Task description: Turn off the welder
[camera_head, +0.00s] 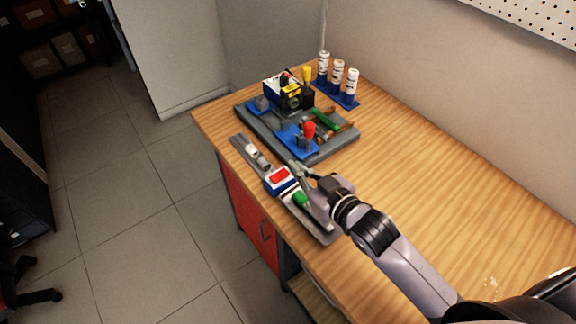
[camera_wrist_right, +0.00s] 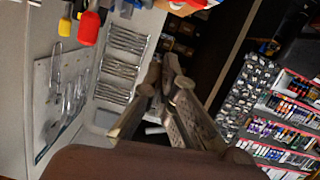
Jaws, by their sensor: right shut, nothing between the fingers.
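A boxy device, black, white and yellow (camera_head: 289,92), stands at the back of a grey tray; it looks like the welder, but I cannot make out its switch. My right gripper (camera_head: 298,172) comes in from the lower right over the front left part of the workbench. It is shut and empty, in front of the tray and beside a small blue and white box with a red top (camera_head: 280,176). I cannot tell whether it touches that box. In the right wrist view the closed fingers (camera_wrist_right: 168,85) hold nothing. My left gripper is not in view.
The grey tray (camera_head: 335,146) also holds blue pieces, a red-topped part and a green part. A grey strip (camera_head: 320,232) with a green piece lies along the workbench (camera_head: 430,165) edge. White bottles (camera_head: 338,70) stand behind. The bench's right side is clear.

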